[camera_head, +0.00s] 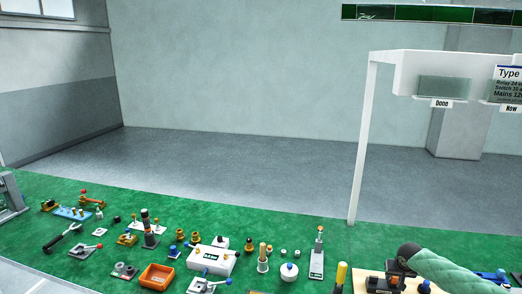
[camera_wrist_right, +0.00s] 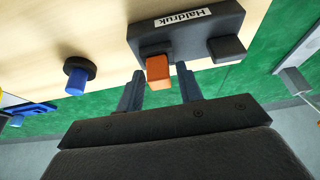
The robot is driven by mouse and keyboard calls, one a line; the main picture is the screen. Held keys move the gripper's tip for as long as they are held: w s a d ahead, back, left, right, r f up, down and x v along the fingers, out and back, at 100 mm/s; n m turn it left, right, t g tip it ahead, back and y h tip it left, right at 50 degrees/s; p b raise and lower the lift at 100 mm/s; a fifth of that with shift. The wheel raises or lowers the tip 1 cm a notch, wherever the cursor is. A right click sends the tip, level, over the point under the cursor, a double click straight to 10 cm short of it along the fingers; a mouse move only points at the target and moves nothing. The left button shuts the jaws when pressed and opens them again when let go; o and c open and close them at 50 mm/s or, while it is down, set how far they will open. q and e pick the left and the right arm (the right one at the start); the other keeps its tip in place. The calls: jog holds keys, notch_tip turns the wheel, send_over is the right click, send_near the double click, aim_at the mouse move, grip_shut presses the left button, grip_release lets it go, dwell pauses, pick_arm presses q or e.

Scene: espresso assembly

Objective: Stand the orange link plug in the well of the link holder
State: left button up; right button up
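The dark link holder labelled "Haldruk" (camera_wrist_right: 190,38) lies on a pale wooden board in the right wrist view. The orange link plug (camera_wrist_right: 158,72) is at the holder's near left end. Whether it sits in a well or stands in front of it cannot be told. My right gripper (camera_wrist_right: 160,74) is open, with one finger on each side of the plug and a visible gap at the right finger. In the head view my right arm comes in from the lower right, and its dark end hides much of the holder area. My left gripper is not in view.
A blue peg on a black disc (camera_wrist_right: 77,78) stands left of the plug on the board (camera_wrist_right: 40,35). The green bench (camera_head: 110,205) holds an orange bin (camera_head: 156,277), a white box (camera_head: 211,261) and several small parts. A white frame post (camera_head: 361,150) rises behind my right arm.

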grip_shut()
jog(key=shift+r, duration=0.1)
jog(key=shift+r+p, duration=1.15)
jog(key=shift+r, duration=0.15)
jog(key=shift+r+p, duration=0.85)
jog(key=shift+r, duration=0.3)
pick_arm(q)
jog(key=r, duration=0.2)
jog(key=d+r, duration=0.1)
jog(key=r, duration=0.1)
